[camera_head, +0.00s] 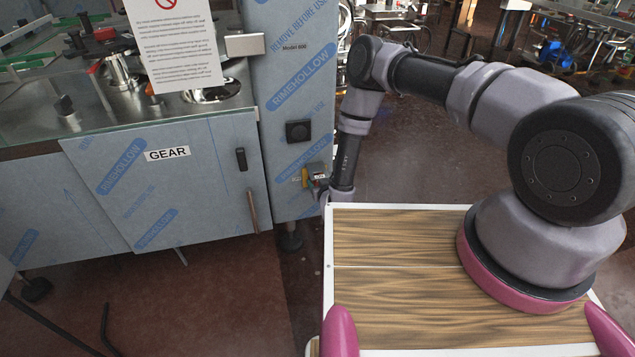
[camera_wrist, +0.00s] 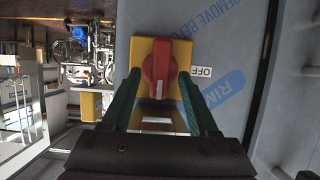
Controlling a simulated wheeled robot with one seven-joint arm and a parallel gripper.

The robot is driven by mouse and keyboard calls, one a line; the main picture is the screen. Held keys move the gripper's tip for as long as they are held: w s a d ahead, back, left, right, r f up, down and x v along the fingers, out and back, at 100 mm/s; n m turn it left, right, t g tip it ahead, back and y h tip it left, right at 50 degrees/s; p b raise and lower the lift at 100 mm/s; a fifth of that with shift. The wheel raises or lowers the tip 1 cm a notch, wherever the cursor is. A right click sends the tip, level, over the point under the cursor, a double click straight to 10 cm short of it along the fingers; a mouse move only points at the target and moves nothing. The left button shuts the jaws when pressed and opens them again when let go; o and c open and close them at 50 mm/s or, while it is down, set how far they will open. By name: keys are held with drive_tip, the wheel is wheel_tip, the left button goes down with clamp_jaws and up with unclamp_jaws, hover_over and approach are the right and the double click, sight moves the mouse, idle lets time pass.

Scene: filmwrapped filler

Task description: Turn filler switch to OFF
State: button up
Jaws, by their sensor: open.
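The filler switch is a red knob (camera_wrist: 160,66) on a yellow plate (camera_wrist: 136,50), in the middle of the wrist view. Its grip runs roughly up and down in that picture. A white "OFF" label (camera_wrist: 201,72) is to its right. My gripper (camera_wrist: 160,82) is open, with one green finger on each side of the knob's lower part. Gaps show between fingers and knob; I cannot tell whether the tips touch the plate. In the head view, the yellow plate (camera_head: 305,178) is small on the cabinet's side, and my gripper there is mostly hidden.
The blue-filmed cabinet (camera_head: 290,80) carries the switch. A dark square fitting (camera_head: 298,131) sits above it. A cabinet door labelled "GEAR" (camera_head: 168,154) is to the left. My wood-topped base is close by at the lower right. Open floor (camera_head: 410,165) lies behind my arm.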

drive_tip(key=shift+w+a+f, duration=0.15)
drive_tip(key=shift+w, duration=0.3)
drive_tip(key=shift+c, duration=0.3)
clamp_jaws()
